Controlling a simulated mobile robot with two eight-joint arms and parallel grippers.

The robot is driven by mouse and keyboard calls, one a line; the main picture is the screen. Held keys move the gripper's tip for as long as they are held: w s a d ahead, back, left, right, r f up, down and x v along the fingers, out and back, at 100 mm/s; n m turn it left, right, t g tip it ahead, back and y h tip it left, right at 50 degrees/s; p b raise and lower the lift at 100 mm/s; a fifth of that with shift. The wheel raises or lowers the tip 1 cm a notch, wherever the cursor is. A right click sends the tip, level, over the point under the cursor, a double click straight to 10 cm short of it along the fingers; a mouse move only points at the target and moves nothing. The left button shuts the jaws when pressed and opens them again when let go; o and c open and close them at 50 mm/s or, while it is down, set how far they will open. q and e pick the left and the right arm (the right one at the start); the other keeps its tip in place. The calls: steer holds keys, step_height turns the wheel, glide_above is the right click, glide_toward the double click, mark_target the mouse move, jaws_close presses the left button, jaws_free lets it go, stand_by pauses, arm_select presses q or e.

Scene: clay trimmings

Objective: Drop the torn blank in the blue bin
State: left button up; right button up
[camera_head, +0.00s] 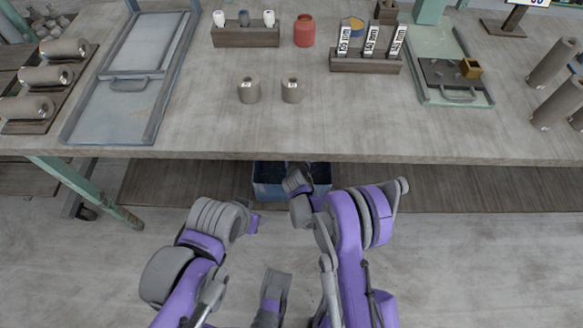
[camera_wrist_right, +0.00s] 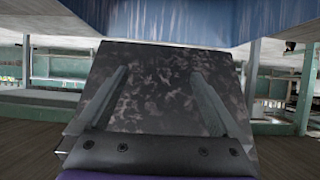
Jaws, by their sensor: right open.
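A blue wall (camera_wrist_right: 180,18), which looks like the bin's, crosses the top of that view. I cannot make out a torn blank.
Two grey clay cylinders (camera_head: 270,90) stand on the tabletop (camera_head: 210,125). A metal tray (camera_head: 112,112) lies at left and another tray (camera_head: 455,97) at right. Cylinders lie in a rack (camera_head: 60,90) at far left. The table edge overhangs the bin.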

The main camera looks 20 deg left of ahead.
steer(key=v, duration=0.5)
steer(key=shift+s, duration=0.1)
stand_by(0.3)
